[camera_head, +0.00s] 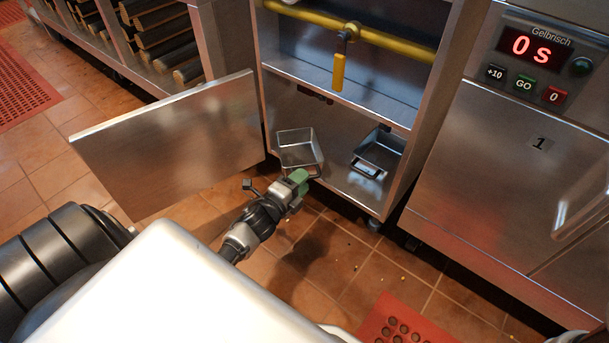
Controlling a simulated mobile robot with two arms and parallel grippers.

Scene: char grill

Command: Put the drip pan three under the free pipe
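A small square metal drip pan (298,150) is at the front left of the open cabinet's lower compartment, slightly tilted. My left gripper (301,178), with green fingertips, is at the pan's near edge and appears shut on its handle; the fingers partly hide the grip. A second metal pan (382,153) sits on the cabinet floor to the right, with a small label on its front. I cannot read a number on either pan. A yellow pipe (395,44) with a valve and hanging yellow handle (338,72) crosses the cabinet above. My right gripper is not in view.
The cabinet door (170,145) stands open to the left, close to my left arm. A steel fryer-like unit with a red "0 s" display (530,47) stands on the right. The cabinet floor (345,180) between the pans is clear. A red mat (400,325) lies in front.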

